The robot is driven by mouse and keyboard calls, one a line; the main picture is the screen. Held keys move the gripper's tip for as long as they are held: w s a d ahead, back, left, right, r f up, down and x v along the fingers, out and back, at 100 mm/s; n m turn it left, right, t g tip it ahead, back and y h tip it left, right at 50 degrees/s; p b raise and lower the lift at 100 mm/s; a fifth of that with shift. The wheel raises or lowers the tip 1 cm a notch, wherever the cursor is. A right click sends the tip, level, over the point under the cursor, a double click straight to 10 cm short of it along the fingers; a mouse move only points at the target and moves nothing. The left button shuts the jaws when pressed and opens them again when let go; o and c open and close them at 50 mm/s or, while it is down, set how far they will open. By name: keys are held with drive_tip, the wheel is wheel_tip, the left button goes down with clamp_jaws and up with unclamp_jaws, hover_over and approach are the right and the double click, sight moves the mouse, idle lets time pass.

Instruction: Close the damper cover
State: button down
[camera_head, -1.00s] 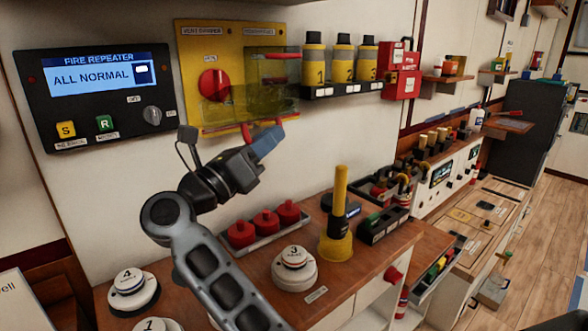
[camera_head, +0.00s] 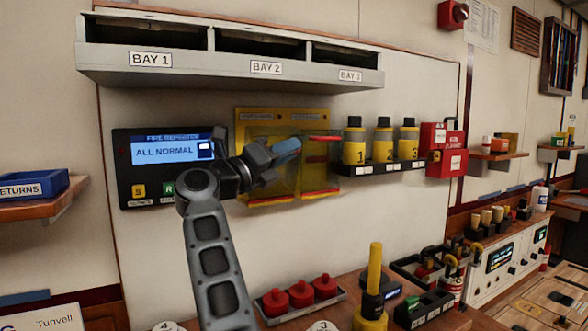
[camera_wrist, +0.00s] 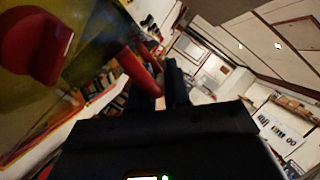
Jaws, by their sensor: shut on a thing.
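The yellow panel (camera_head: 285,113) is on the wall, its small labels blurred. My gripper (camera_head: 292,148) is in front of the panel's upper middle, shut on a red bar that appears to be the cover's handle. In the wrist view the red bar (camera_wrist: 140,72) runs down to my dark fingers (camera_wrist: 163,84). A red knob (camera_wrist: 35,40) shows through the yellow see-through cover there. My gripper and wrist hide part of the panel, so the cover's exact angle cannot be told.
A dark fire repeater panel (camera_head: 165,150) is left of the yellow panel. Yellow bottles (camera_head: 382,142) on a shelf and a red box (camera_head: 445,150) are right. A grey bay shelf (camera_head: 230,70) hangs above. Red knobs (camera_head: 300,295) and a yellow handle (camera_head: 374,275) stand below.

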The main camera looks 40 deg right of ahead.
sight(280, 140)
drive_tip(key=w+r, duration=0.1)
drive_tip(key=w+d+n+p, duration=0.1)
drive_tip(key=w, duration=0.1)
drive_tip(key=shift+r, duration=0.4)
drive_tip(key=shift+w+d+r+n+t+y, duration=0.1)
drive_tip(key=shift+w+d+n+t+y, duration=0.15)
drive_tip(key=shift+n, duration=0.2)
drive_tip(key=shift+w+r+n+t+y, duration=0.15)
drive_tip(key=shift+w+n, duration=0.15)
drive_tip(key=shift+n, duration=0.15)
drive_tip(key=c, duration=1.2)
unclamp_jaws()
drive_tip(key=shift+d+f, duration=0.1)
drive_tip(key=shift+o, duration=0.2)
drive_tip(key=shift+f, duration=0.1)
drive_tip(key=shift+f, duration=0.15)
drive_tip(key=b+v, duration=0.2)
drive_tip(key=v, duration=0.6)
drive_tip(key=shift+r, duration=0.3)
